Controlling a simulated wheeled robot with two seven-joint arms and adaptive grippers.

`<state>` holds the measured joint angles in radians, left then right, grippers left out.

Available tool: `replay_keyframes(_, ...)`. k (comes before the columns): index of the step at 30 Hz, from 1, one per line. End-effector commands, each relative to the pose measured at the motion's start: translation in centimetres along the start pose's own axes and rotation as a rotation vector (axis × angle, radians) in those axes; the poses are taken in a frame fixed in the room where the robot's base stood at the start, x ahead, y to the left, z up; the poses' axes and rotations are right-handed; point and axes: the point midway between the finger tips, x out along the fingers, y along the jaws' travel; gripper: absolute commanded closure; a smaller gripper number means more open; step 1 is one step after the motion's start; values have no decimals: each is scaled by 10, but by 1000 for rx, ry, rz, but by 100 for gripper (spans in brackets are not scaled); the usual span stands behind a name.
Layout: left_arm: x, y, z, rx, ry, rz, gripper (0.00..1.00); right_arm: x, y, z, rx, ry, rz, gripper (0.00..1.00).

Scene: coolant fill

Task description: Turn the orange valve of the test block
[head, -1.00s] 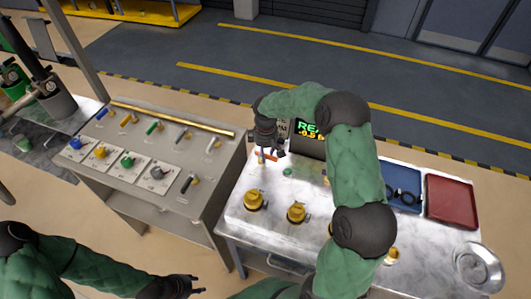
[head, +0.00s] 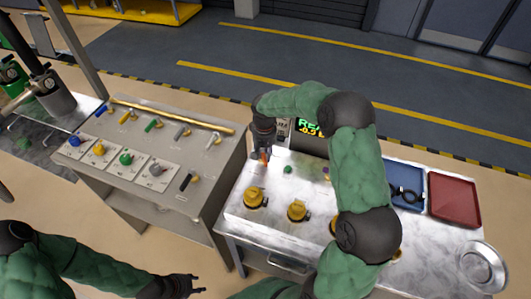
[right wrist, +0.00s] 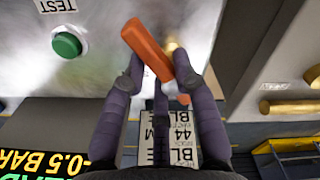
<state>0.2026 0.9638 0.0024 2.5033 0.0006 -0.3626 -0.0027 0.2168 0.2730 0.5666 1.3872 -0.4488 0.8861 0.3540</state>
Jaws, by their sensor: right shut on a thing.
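The orange valve (right wrist: 148,50) of the test block has a long flat handle, which lies at a slant between my right gripper's fingers in the right wrist view. A brass part shows beside it. In the head view only a small orange piece (head: 265,157) shows, the rest being hidden by the gripper. My right gripper (head: 263,158) points down at the block's back left corner. It is shut on the orange handle, with fingers (right wrist: 157,85) on both sides. My left gripper (head: 199,284) is open and empty at the bottom, away from the block.
A green button (right wrist: 67,44) marked TEST is beside the valve. Yellow-capped ports (head: 255,196) stand nearer the front. A display (head: 310,128) stands behind, partly hidden by my arm. Blue (head: 407,187) and red (head: 453,200) trays lie right. A grey panel (head: 150,200) with coloured valves stands left.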

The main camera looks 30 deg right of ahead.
Motion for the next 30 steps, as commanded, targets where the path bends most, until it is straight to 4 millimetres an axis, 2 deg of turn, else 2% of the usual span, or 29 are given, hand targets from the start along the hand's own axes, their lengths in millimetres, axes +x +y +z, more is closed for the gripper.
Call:
replay_keyframes(1, 2, -1, 0, 0, 0, 0, 60, 6, -4, 6, 40, -16, -1, 100)
replay_keyframes(15, 9, -3, 0, 0, 0, 0, 60, 6, -10, 6, 407, -16, 0, 100)
replay_keyframes(30, 11, -4, 0, 0, 0, 0, 60, 6, -13, 6, 535, -16, 0, 100)
